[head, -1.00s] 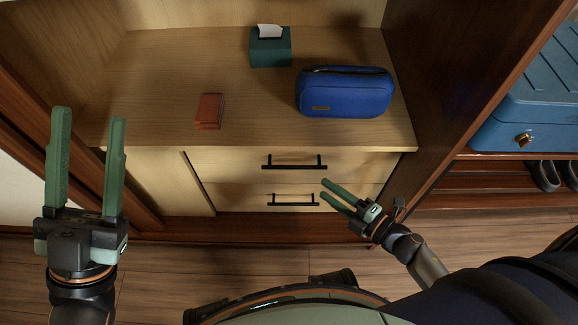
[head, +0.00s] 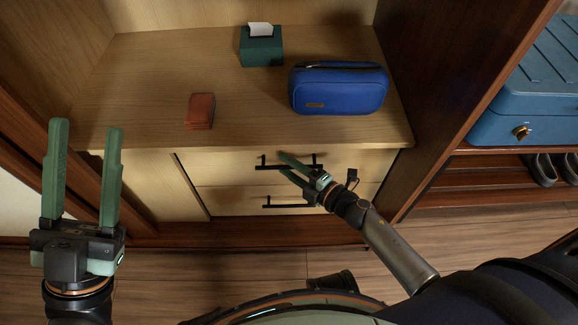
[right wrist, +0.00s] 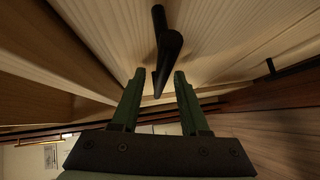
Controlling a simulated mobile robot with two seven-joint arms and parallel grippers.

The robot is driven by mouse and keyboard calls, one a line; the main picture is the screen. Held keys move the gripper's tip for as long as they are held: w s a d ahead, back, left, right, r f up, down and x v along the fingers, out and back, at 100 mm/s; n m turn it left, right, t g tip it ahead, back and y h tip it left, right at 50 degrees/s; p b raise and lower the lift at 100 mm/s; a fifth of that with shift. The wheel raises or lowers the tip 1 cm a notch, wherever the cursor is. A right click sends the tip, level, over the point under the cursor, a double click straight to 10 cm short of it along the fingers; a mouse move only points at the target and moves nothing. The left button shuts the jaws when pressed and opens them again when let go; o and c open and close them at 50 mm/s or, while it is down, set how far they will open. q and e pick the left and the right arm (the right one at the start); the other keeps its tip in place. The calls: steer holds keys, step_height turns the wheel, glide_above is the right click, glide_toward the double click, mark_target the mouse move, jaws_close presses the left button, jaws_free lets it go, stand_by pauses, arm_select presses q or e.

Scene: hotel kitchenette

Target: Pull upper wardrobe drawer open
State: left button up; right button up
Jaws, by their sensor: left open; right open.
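The upper wardrobe drawer (head: 220,167) is a pale wood front under the wardrobe shelf, and it looks closed. Its black bar handle (head: 264,164) is partly hidden by my right gripper (head: 282,163). The right gripper is open, with one green fingertip above the bar and one below it in the head view. In the right wrist view, the handle bar (right wrist: 166,50) shows between the open fingers of the right gripper (right wrist: 160,75). I cannot tell how deep it sits between them. My left gripper (head: 86,125) is open and empty at the left, away from the drawers.
The lower drawer (head: 235,202) has its own black handle (head: 285,206) just below. On the shelf (head: 150,75) stand a green tissue box (head: 262,50), a blue bag (head: 338,90) and a red-brown small case (head: 200,111). A dark side panel (head: 440,70) stands right of the drawers.

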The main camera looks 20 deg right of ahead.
jaws_close()
stand_by(1.4)
